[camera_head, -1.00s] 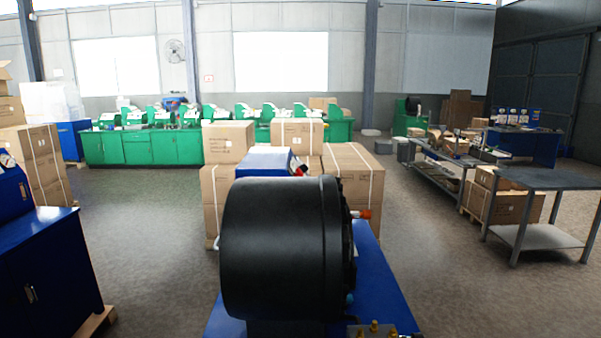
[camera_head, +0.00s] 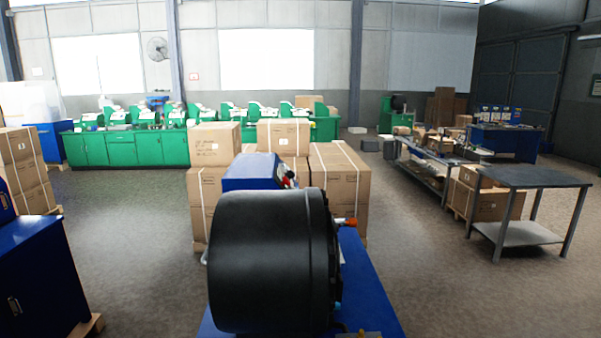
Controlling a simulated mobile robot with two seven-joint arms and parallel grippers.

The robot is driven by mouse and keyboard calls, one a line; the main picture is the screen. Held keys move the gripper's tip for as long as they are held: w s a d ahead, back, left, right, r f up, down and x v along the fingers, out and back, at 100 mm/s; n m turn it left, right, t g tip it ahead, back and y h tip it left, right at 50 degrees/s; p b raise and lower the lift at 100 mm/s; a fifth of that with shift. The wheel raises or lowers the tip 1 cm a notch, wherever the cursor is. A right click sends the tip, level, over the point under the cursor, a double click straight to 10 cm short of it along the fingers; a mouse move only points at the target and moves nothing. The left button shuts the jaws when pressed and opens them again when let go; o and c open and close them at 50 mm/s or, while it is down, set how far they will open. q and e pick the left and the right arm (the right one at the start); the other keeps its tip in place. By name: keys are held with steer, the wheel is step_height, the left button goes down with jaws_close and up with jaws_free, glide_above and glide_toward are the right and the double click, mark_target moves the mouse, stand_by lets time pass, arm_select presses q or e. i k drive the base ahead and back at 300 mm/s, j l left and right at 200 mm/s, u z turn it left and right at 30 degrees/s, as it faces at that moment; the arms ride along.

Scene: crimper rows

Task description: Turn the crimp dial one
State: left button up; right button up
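A crimper with a large black drum (camera_head: 268,262) stands close in front of me on a blue base (camera_head: 368,290). Behind the drum is its blue box (camera_head: 252,171), with a red part (camera_head: 289,178) at its right end. An orange-red tip (camera_head: 346,222) sticks out at the drum's right side. I cannot make out a crimp dial in this view. Neither of my grippers shows.
Stacked cardboard boxes (camera_head: 338,190) stand just behind the crimper. A blue cabinet (camera_head: 40,275) is at the left and a grey table (camera_head: 530,178) at the right. Green benches (camera_head: 135,148) line the back. Open floor (camera_head: 140,225) lies left of the crimper and right of it.

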mark_target(290, 175)
steer(key=z, duration=3.25)
steer(key=i+l+u, duration=0.1)
steer(key=i, duration=0.5)
steer(key=i+l+u, duration=0.1)
steer(key=i, duration=0.5)
steer(key=i+u, duration=0.85)
steer(key=i+l+u, duration=0.2)
steer(key=i+u, duration=0.2)
steer(key=i+j+u, duration=0.2)
steer(key=u, duration=0.25)
steer(key=i+u, duration=0.75)
steer(key=u, duration=0.2)
steer(key=i+u, duration=0.3)
steer(key=i, duration=1.3)
steer(key=i+l+z, duration=0.1)
steer(key=i, duration=1.35)
steer(key=u, duration=1.75)
steer(key=l, duration=0.1)
